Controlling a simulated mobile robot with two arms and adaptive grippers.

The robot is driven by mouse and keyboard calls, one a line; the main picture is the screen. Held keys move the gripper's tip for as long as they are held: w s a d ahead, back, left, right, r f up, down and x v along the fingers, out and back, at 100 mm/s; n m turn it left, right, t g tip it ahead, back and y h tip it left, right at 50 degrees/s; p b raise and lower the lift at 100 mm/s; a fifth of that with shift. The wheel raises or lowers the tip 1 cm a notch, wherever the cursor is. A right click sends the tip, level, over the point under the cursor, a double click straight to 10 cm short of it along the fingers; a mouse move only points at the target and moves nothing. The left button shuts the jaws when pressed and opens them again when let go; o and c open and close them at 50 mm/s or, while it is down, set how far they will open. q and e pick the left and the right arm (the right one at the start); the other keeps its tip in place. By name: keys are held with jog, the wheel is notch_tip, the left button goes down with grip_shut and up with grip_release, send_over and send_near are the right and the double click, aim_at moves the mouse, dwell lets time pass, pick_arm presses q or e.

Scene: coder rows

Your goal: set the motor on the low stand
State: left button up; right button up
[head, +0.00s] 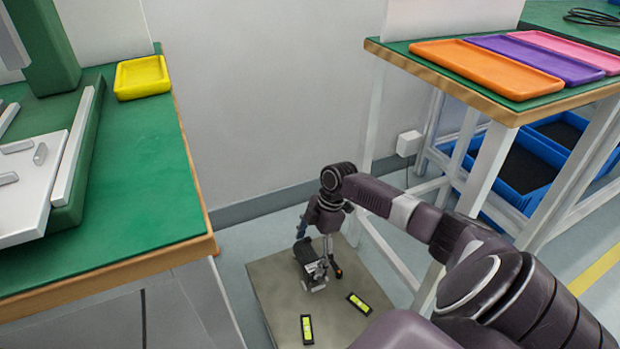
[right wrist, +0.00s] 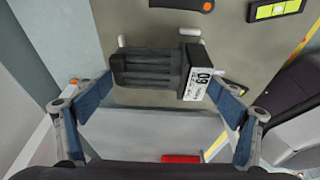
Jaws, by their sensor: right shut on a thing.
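The motor (head: 308,262) is a small dark ribbed block, with a white label marked 09 showing in the right wrist view (right wrist: 150,70). My right gripper (head: 318,258) is shut on it, with blue-padded fingers on both sides. The motor is over the low stand (head: 280,293), a flat grey-brown plate near the floor, which also shows in the right wrist view (right wrist: 235,60). I cannot tell whether the motor touches the plate. The gripper and arm hide part of the motor in the head view. My left gripper is not in view.
Two black spirit levels with yellow-green vials (head: 307,329) (head: 358,303) lie on the stand, near an orange-tipped tool (right wrist: 180,4). A green-topped bench (head: 140,190) is at left. A table with coloured trays (head: 485,68) and blue crates (head: 525,172) are at right.

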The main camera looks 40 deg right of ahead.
aim_at(312, 253)
jog(key=shift+w+f+b, duration=0.1)
jog(key=shift+f+b, duration=0.55)
jog(key=shift+f, duration=0.5)
jog(key=shift+f, duration=0.35)
dwell(0.5)
jog(key=o, duration=1.1)
jog(key=shift+f, duration=0.15)
jog(key=v, duration=1.2)
